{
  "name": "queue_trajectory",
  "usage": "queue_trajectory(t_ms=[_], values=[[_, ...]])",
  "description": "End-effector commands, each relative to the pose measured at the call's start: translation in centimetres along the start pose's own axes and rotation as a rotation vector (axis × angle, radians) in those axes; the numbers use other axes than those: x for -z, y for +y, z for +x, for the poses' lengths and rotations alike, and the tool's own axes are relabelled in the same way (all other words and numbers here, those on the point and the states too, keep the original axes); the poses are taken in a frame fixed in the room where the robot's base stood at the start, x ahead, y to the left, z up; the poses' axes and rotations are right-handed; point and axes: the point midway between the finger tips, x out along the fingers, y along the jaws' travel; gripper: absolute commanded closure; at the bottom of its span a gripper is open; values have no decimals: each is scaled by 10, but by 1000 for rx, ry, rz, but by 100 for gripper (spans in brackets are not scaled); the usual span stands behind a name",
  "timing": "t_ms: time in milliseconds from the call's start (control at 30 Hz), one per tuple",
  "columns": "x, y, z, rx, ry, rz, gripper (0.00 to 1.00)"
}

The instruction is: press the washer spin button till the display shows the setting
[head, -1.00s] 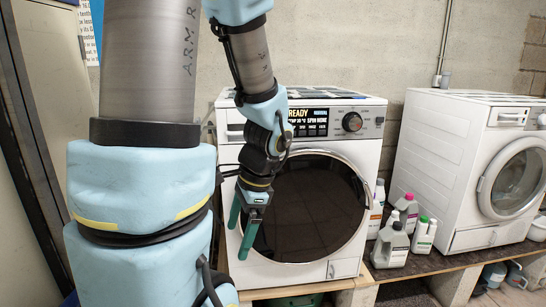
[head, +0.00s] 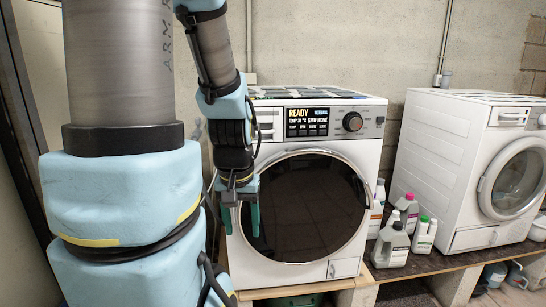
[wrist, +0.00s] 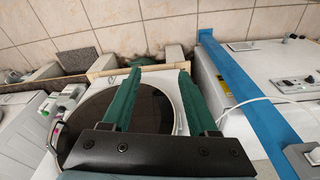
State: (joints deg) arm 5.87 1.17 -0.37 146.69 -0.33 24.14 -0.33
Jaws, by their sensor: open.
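The white washer (head: 350,135) stands in the middle of the head view with its dark round door shut. Its display (head: 307,122) is lit and reads READY, with a temperature entry and what looks like SPIN NONE. A round knob (head: 352,121) sits right of the display. The spin button is too small to pick out. My gripper (head: 241,232) hangs with its green fingers down, in front of the washer's left side, lower than the display and left of it. It is open and empty. In the wrist view its fingers (wrist: 160,71) are spread, with the dark door (wrist: 150,110) behind them.
Several detergent bottles (head: 394,240) stand on the wooden shelf right of the washer. A second white washer (head: 450,165) stands farther right. In the wrist view a blue strip (wrist: 250,95) and a white cable (wrist: 262,99) lie right of the fingers.

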Motion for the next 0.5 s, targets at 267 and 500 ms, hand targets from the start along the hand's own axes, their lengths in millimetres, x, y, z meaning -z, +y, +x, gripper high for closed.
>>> queue_trajectory(t_ms=[267, 500], values=[[0, 0, 0, 0, 0, 1, 73], [0, 0, 0, 0, -1, 2, 100]])
